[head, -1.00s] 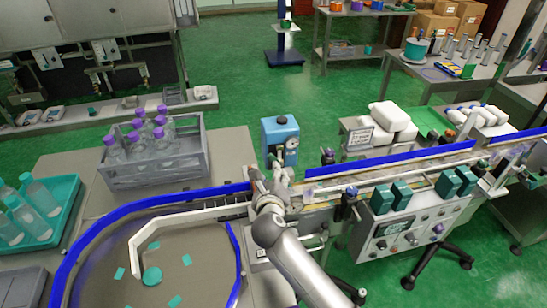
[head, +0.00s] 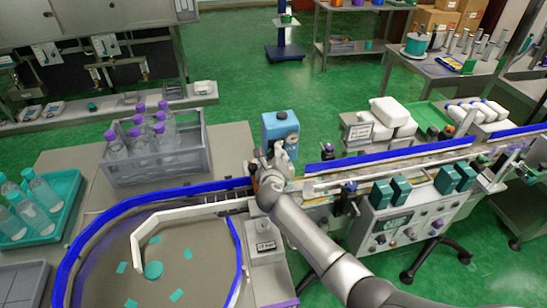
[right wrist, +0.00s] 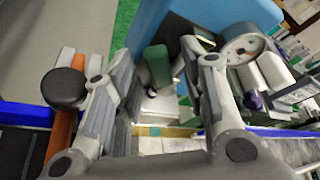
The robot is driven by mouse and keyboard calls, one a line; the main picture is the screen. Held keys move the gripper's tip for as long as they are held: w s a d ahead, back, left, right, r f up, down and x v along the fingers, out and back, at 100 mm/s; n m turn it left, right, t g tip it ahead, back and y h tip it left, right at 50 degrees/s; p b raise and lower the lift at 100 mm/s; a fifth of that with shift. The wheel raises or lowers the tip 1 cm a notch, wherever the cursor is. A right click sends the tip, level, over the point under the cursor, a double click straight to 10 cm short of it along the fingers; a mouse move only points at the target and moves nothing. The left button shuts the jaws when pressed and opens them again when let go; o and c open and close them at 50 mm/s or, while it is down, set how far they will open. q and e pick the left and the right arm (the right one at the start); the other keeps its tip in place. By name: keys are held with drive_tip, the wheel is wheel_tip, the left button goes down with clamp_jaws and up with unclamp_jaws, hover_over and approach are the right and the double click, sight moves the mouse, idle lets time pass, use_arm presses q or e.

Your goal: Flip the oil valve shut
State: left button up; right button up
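A blue box-shaped unit (head: 281,127) with a round gauge stands behind the conveyor in the head view. The right wrist view shows its blue body (right wrist: 178,18) and its gauge (right wrist: 243,47) up close. A dark green upright part (right wrist: 157,65) shows between my fingers, below the blue body. It may be the oil valve's handle, but I cannot tell for sure. My right gripper (head: 278,158) is in front of the blue unit and hides its lower part. In the right wrist view the gripper (right wrist: 160,82) is open, its fingers apart on either side of the green part. My left gripper is not in view.
A conveyor with blue rails (head: 395,157) runs to the right. A turntable (head: 190,255) and a grey crate (head: 155,172) of purple-capped bottles are at the left. In the wrist view, an orange post with a black knob (right wrist: 64,88) stands beside the left finger.

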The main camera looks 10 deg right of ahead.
drive_tip(key=shift+c, duration=0.3)
clamp_jaws()
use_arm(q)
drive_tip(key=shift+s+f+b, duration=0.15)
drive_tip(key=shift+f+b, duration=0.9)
use_arm(e)
drive_tip(key=shift+a+f+n+t+h, duration=0.15)
drive_tip(key=shift+a+f+n+h, duration=0.2)
drive_tip(key=shift+n, duration=0.45)
drive_tip(key=shift+a+f+n+t+h, duration=0.2)
drive_tip(key=shift+f+n+h, duration=0.2)
drive_tip(key=shift+n, duration=0.4)
drive_tip(key=shift+o, duration=0.3)
unclamp_jaws()
drive_tip(key=shift+s+r, duration=0.1)
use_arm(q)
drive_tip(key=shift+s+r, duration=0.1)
